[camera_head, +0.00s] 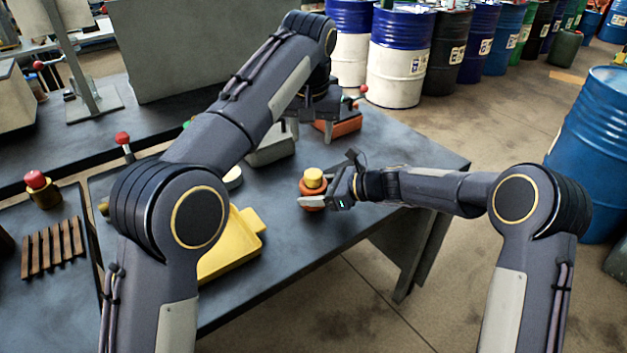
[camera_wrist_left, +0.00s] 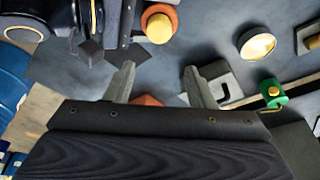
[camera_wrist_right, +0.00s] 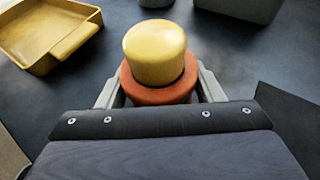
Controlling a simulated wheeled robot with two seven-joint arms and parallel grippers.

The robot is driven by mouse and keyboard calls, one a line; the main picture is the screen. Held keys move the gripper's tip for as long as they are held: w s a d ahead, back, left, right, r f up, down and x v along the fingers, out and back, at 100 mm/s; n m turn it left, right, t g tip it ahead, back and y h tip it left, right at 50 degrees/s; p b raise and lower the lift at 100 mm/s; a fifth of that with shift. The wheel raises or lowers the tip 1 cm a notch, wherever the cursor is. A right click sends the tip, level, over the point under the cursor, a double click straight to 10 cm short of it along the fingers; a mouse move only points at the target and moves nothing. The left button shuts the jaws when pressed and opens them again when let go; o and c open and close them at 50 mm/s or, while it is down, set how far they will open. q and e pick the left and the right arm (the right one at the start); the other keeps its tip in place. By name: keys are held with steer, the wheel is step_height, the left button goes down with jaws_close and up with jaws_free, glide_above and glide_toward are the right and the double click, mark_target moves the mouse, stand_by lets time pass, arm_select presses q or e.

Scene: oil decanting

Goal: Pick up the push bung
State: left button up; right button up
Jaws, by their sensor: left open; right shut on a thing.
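A squat orange-red round piece with a yellow cylindrical top (camera_head: 313,178) stands upright at the right part of the bench. I cannot tell whether the yellow top alone is the push bung. My right gripper (camera_head: 322,196) is shut on the orange-red part, one finger on each side, below the yellow top (camera_wrist_right: 155,52). The yellow top also shows in the left wrist view (camera_wrist_left: 159,27). My left gripper (camera_head: 310,130) is open and empty, farther back, above an orange-red box (camera_head: 345,126). In the left wrist view part of this box (camera_wrist_left: 148,100) shows between the fingers.
A yellow tray (camera_head: 232,250) lies left of the held piece. A grey container (camera_head: 272,150) and a round pale dish (camera_head: 233,178) are behind it. Drums (camera_head: 398,60) stand beyond the bench. The bench's front right is clear.

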mark_target(313, 173)
arm_select(q)
steer(key=shift+g, duration=0.8)
steer(key=f, duration=0.4)
steer(key=w+f, duration=0.1)
steer(key=f, duration=0.4)
steer(key=w+f, duration=0.1)
steer(key=f, duration=0.3)
steer(key=shift+w+d+f, duration=0.1)
steer(key=shift+f, duration=0.15)
